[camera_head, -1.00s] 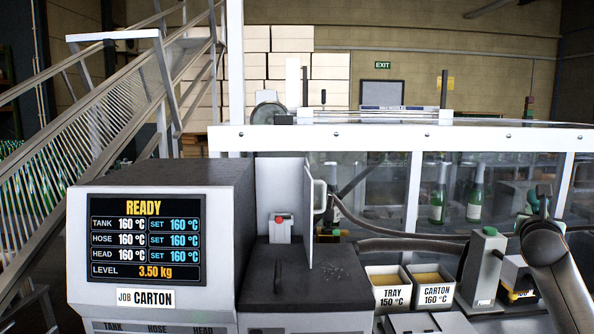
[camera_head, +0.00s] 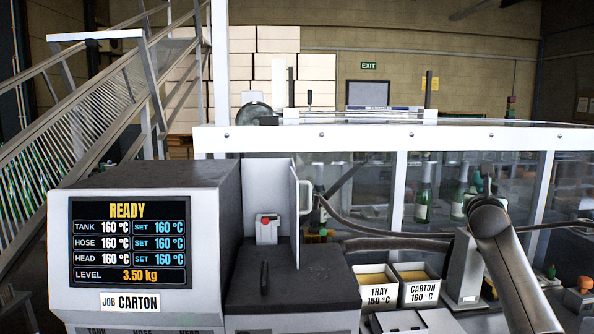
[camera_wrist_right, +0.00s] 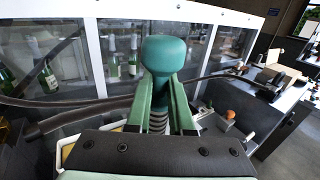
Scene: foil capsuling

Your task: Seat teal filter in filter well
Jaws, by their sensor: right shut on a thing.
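The teal filter (camera_wrist_right: 165,56) has a rounded knob-like top and a ribbed, spring-like lower part. My right gripper (camera_wrist_right: 162,88) is shut on it, with a green finger on each side below the top, and holds it upright in the right wrist view. In the head view my right arm reaches up from the lower right, and its wrist mostly hides the gripper. The filter's lower end is hidden behind the wrist in the right wrist view. I cannot make out the filter well in either view. My left gripper is not in view.
The melter cabinet (camera_head: 205,182) reads READY, 160 °C. Beside it, an upright lid (camera_head: 298,208) stands over a dark top (camera_head: 300,275). Tray (camera_head: 372,291) and carton (camera_head: 417,287) bins, hoses and a grey block (camera_head: 463,268) stand to the right. A glazed guard (camera_head: 375,139) runs behind.

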